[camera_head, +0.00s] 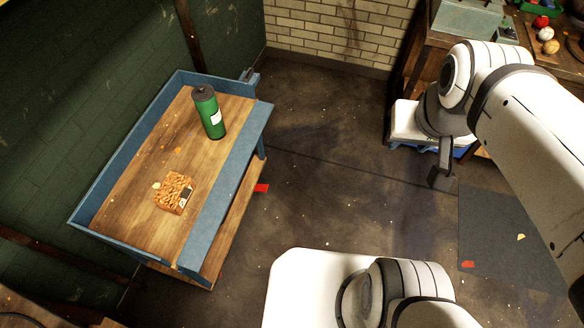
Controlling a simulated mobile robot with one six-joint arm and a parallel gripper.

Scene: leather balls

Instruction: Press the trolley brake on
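The trolley (232,165) stands left of centre against the dark green wall. It has a blue metal frame and rim, a wooden top and a lower wooden shelf. A small red piece (261,188) shows low beside its right side; I cannot tell whether it is a brake pedal or a mark on the floor. No other brake part is clear, and the wheels are hidden. My gripper (440,180) points down over the floor at the right, well apart from the trolley. Its fingers are dark and small, and I cannot tell whether they are open.
A green bottle (209,113) and a brown patterned pack (174,192) rest on the trolley top. A workbench (425,55) with coloured balls stands at the back right. A grey mat (500,235) lies at the right. The floor between trolley and gripper is clear.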

